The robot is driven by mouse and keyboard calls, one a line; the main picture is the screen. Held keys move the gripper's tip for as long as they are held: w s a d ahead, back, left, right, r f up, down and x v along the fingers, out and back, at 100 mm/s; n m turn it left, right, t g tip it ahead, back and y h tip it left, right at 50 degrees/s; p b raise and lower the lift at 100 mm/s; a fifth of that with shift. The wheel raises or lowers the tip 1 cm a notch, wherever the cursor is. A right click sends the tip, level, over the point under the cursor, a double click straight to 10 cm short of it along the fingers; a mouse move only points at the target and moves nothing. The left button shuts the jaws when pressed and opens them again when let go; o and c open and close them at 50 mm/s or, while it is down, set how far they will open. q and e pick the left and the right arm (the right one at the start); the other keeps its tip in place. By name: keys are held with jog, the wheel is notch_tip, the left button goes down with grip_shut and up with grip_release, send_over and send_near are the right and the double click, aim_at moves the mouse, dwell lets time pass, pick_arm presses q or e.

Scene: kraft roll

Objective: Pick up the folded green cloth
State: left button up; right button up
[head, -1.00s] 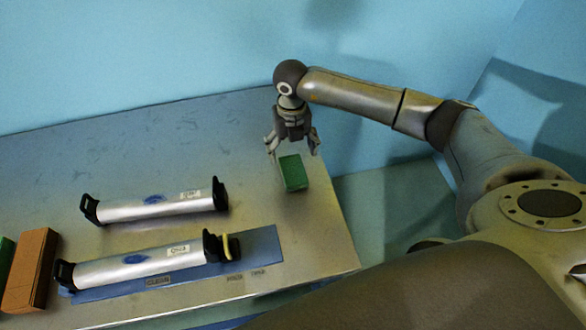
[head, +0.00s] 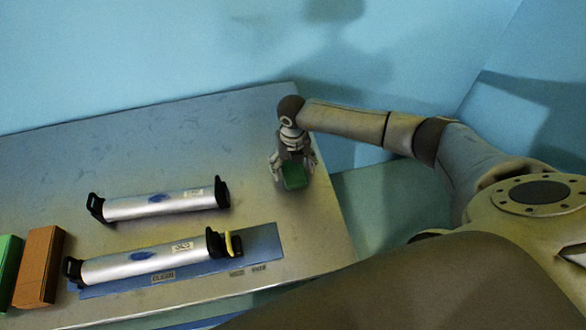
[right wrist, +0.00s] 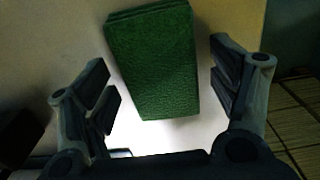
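The folded green cloth (head: 294,178) lies on the table near its right edge. In the right wrist view the cloth (right wrist: 152,62) is a thick dark green rectangle lying between and beyond my fingers. My right gripper (head: 293,170) is over the cloth and hides its far part in the head view. In the right wrist view its two fingers (right wrist: 165,92) are spread wide, one on each side of the cloth, with a gap on both sides. It is open and holds nothing. My left gripper is not in view.
Two silver rollers with black end brackets, one (head: 160,204) behind the other (head: 145,262), lie on the metal table (head: 190,150). The front one is on a blue mat (head: 262,245). A brown block (head: 40,266) and a green block (head: 8,262) are at the left.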

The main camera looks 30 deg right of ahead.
jog(key=c, duration=0.9)
jog(key=shift+r, duration=0.15)
jog(key=shift+r+b, duration=0.55)
jog(key=shift+r, duration=0.05)
jog(key=shift+w+r+b, duration=0.1)
jog(key=shift+r+b, duration=0.3)
jog(key=shift+r, duration=0.2)
jog(key=s+a+r, duration=0.1)
jog(key=r, duration=0.1)
jog(key=s+a+r+b, duration=0.1)
jog(key=r, duration=0.1)
jog(key=s+a+r, duration=0.1)
jog(key=s+r, duration=0.1)
jog(key=shift+s+a+r, duration=0.1)
jog(key=shift+a+r, duration=0.05)
jog(key=shift+r, duration=0.05)
jog(key=s+a+r+b, duration=0.1)
jog(key=s+a, duration=0.1)
jog(key=s+a+r+b, duration=0.1)
jog(key=s, duration=0.1)
jog(key=s+a+r, duration=0.2)
jog(key=s, duration=0.1)
jog(key=shift+a+b, duration=0.3)
jog(key=shift+b, duration=0.1)
